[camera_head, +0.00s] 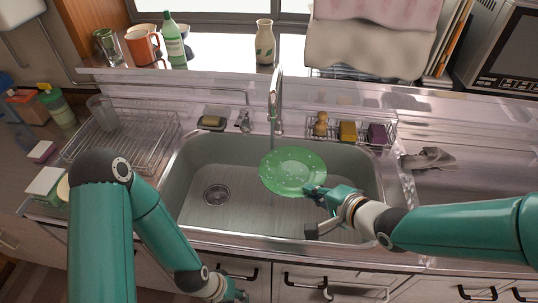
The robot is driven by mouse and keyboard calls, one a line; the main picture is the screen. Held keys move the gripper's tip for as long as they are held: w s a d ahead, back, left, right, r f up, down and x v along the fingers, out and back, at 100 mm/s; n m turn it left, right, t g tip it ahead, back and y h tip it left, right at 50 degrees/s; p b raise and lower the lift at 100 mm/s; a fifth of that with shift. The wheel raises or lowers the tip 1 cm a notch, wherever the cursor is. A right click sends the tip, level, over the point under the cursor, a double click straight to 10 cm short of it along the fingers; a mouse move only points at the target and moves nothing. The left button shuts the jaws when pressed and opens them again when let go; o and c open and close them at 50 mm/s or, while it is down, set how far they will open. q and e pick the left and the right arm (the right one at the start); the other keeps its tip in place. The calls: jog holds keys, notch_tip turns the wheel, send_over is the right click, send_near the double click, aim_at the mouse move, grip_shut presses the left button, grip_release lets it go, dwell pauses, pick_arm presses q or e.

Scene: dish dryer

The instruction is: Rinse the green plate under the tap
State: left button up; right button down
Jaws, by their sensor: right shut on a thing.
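The green plate (291,168) is held over the sink (250,210), tilted with its face up and pale specks on it. My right gripper (312,190) is shut on the plate's lower right rim. The tap (276,93) rises behind the sink, and its spout end is just above the plate's upper left rim. A thin, faint stream seems to drop from the spout towards the plate; I cannot tell clearly. My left gripper (238,294) is low in front of the sink's cabinets, away from the plate, too small and cut off to show its opening.
A wire dish rack (130,135) with a glass stands left of the sink. A soap dish (212,122) and a caddy of sponges (348,131) sit along the sink's back edge. A grey cloth (428,158) lies on the right. A vase (264,42) stands on the sill.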

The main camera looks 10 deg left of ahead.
jog(key=shift+r, duration=0.1)
jog(key=p+v, duration=0.6)
jog(key=shift+w+d+r, duration=0.3)
dwell(0.6)
